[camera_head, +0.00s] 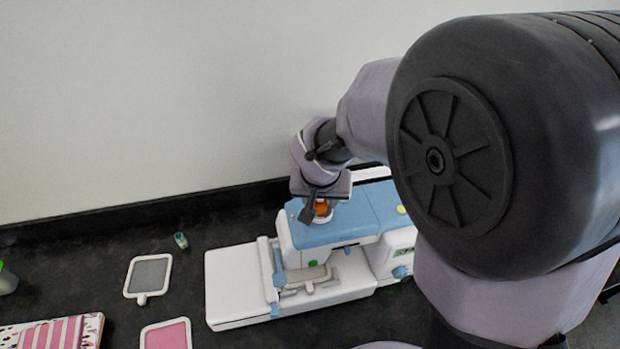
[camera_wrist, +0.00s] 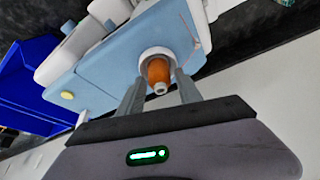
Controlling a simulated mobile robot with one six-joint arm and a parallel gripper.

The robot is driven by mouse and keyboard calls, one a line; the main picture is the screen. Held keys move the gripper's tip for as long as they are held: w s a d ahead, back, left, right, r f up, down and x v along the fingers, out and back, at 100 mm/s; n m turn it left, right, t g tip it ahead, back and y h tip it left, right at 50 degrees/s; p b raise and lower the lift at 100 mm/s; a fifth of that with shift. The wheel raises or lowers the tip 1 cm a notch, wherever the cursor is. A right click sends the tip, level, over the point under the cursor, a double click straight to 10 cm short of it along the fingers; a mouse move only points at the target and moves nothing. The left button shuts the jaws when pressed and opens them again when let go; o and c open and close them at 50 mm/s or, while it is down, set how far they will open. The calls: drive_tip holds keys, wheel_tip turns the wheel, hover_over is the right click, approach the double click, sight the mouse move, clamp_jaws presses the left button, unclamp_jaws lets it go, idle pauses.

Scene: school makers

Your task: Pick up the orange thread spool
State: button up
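The orange thread spool (camera_head: 321,208) sits on the blue top of the white and blue sewing machine (camera_head: 365,215). In the wrist view the spool (camera_wrist: 158,73) stands in a pale round recess of the machine top (camera_wrist: 110,62). My gripper (camera_wrist: 160,88) is open, with one finger on each side of the spool and a small gap visible at each side. In the head view my gripper (camera_head: 318,206) is right above the spool and hides part of it.
Two small framed pieces, one grey (camera_head: 149,276) and one pink (camera_head: 166,334), lie on the dark table left of the machine. A small green bottle-like item (camera_head: 181,240) stands behind them. The wall rises behind the machine. A blue bin (camera_wrist: 30,85) shows in the wrist view.

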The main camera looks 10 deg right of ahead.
clamp_jaws()
drive_tip(key=shift+r, duration=0.1)
